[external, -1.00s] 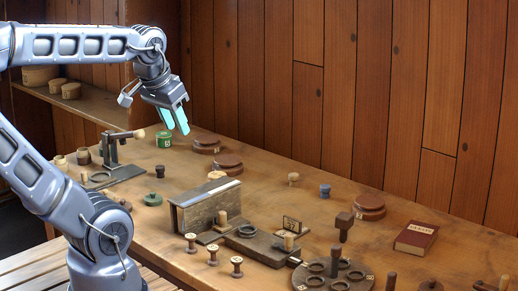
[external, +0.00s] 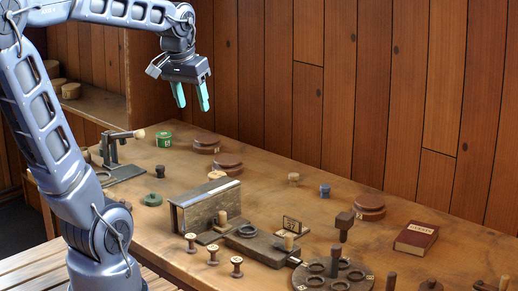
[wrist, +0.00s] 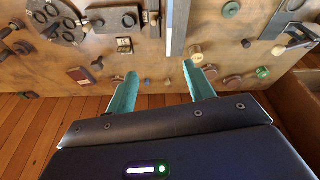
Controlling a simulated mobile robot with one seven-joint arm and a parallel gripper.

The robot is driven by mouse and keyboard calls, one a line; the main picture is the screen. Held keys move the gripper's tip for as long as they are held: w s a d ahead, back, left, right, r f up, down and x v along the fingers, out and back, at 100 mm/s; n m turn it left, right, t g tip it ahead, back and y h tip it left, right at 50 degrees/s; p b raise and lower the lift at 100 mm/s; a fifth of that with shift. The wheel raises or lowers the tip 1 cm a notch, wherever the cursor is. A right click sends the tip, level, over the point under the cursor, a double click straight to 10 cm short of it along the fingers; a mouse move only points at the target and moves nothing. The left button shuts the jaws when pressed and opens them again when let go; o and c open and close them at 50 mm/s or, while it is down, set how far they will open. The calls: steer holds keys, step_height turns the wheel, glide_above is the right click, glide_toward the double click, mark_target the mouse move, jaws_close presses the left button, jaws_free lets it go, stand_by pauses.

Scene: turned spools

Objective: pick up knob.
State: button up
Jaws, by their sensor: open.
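My gripper (external: 191,98) is open and empty, high above the far left of the workbench, its teal fingers pointing down. In the wrist view its fingertips (wrist: 160,72) are spread apart. Several pieces could be the knob; I cannot tell which is meant. A pale wooden knob-shaped piece (external: 293,179) stands near the back edge, left of a blue one (external: 325,190). In the wrist view the pale one (wrist: 168,82) and the blue one (wrist: 147,82) appear between the fingers. A small dark knob-like piece (external: 160,171) stands at left. None touches my gripper.
A metal-topped box (external: 205,206) stands mid-bench. Dark round stacks (external: 228,163) and a green tin (external: 164,139) lie toward the back. A red book (external: 416,238) lies at right. Several small spools (external: 212,255) stand in front. The plank wall is behind the bench.

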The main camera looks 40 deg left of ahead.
steer(key=w+a+f+n+g, duration=0.2)
steer(key=w+a, duration=0.6)
steer(key=w, duration=0.1)
steer(key=n+g+h, duration=0.3)
steer(key=n, duration=0.4)
glide_above(160, 167)
steer(key=w+a, duration=0.2)
step_height(160, 167, down, 24)
steer(key=x, duration=0.4)
steer(key=shift+a+f, duration=0.1)
steer(key=shift+x, duration=2.6)
steer(key=shift+s+a, duration=0.1)
steer(key=shift+a, duration=0.05)
steer(key=c, duration=1)
